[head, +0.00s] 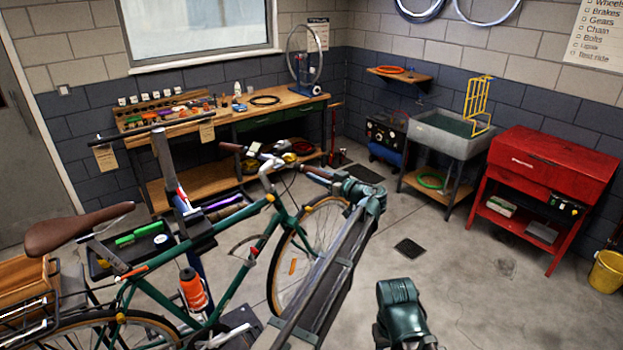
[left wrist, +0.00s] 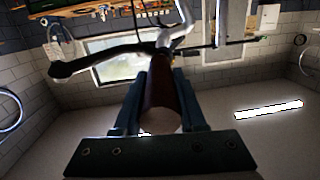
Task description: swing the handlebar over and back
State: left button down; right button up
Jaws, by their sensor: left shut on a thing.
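The green bike stands in a repair stand, its handlebar (head: 270,163) at the middle of the head view. The bar has brown grips; the far grip (head: 231,147) is free and points left. My left gripper (head: 330,177) is shut on the near brown grip (head: 313,172). In the left wrist view, the two fingers (left wrist: 160,95) lie on either side of this brown grip (left wrist: 161,92), and the bar runs on beyond it. Part of my right arm shows at the bottom of the head view, but its fingers do not show.
A wooden workbench (head: 290,101) with tools stands behind the bike. A sink (head: 445,135) and a red tool cabinet (head: 550,165) are at the right. The front wheel (head: 290,262) is beside my left arm. The floor at the right is mostly clear.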

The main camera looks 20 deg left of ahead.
pick_arm(q)
jog(key=w+g, duration=0.1)
jog(key=w+r+n+g+p, duration=0.1)
jog(key=w, duration=0.1)
jog(key=w+n+g+y+p, duration=0.1)
jog(key=w, duration=0.1)
jog(key=shift+r+g, duration=0.25)
jog(key=shift+g, duration=0.05)
pick_arm(e)
notch_tip(320, 180, up, 3)
jog(key=shift+r, duration=0.1)
pick_arm(q)
jog(key=c, duration=0.5)
grip_release()
